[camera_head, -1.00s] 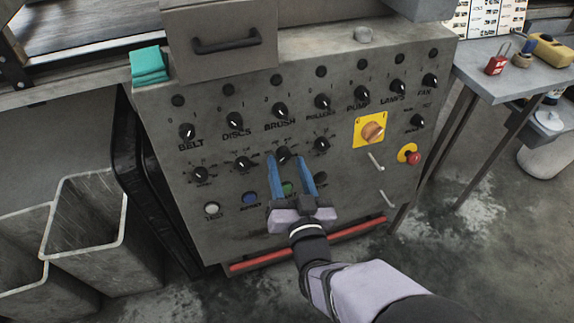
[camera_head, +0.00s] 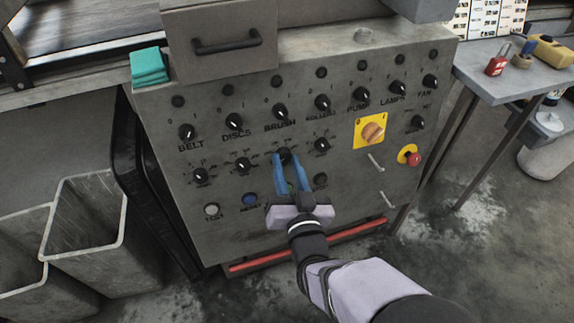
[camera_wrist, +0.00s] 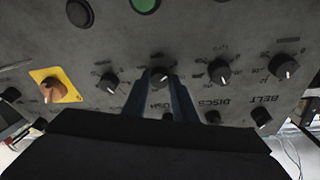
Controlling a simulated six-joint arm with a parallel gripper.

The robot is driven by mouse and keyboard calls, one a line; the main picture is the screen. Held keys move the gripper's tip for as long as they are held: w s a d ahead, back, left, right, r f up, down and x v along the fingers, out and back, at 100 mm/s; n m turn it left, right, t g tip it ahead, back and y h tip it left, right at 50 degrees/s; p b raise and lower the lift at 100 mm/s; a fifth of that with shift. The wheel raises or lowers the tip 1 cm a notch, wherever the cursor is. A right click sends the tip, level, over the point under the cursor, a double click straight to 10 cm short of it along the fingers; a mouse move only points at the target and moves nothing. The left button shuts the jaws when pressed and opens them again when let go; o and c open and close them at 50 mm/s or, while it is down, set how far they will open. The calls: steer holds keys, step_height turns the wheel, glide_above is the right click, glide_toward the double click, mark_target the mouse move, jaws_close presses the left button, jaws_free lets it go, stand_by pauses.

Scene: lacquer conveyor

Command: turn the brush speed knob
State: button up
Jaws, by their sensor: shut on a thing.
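The brush speed knob (camera_head: 284,155) is a black dial with a white pointer in the lower knob row of the grey control panel (camera_head: 225,215), below the BRUSH switch (camera_head: 280,111). My gripper (camera_head: 285,160) has its two blue fingers shut on this knob from the front and below. The fingers cover part of the panel below the knob and partly hide the green button.
Neighbouring knobs (camera_head: 242,164) and (camera_head: 321,145) stand close on both sides. A yellow-plated orange switch (camera_head: 372,132) and a red emergency button (camera_head: 413,158) are on the right. A red bar (camera_head: 357,231) runs along the bottom. Grey bins (camera_head: 85,235) stand at left.

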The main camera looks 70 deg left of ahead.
steer(key=shift+m, duration=0.3)
steer(key=m, duration=0.3)
steer(key=m+t+h, duration=0.1)
steer(key=m, duration=0.3)
steer(key=shift+s+r, duration=0.15)
steer(key=shift+r, duration=0.05)
steer(key=m+b, duration=0.1)
steer(key=m, duration=0.2)
steer(key=m+h+b, duration=0.1)
steer(key=m, duration=0.2)
steer(key=shift+r+h, duration=0.15)
steer(key=shift+h, duration=0.15)
steer(key=m+b, duration=0.2)
steer(key=m, duration=0.1)
steer(key=shift+a+m+h, duration=0.1)
steer(key=shift+m+h, duration=0.2)
steer(key=shift+r+m+g+h+b, duration=0.2)
steer(key=shift+m+g+h+b, duration=0.15)
steer(key=shift+m+b, duration=1)
steer(key=o, duration=1)
steer(key=shift+o, duration=0.2)
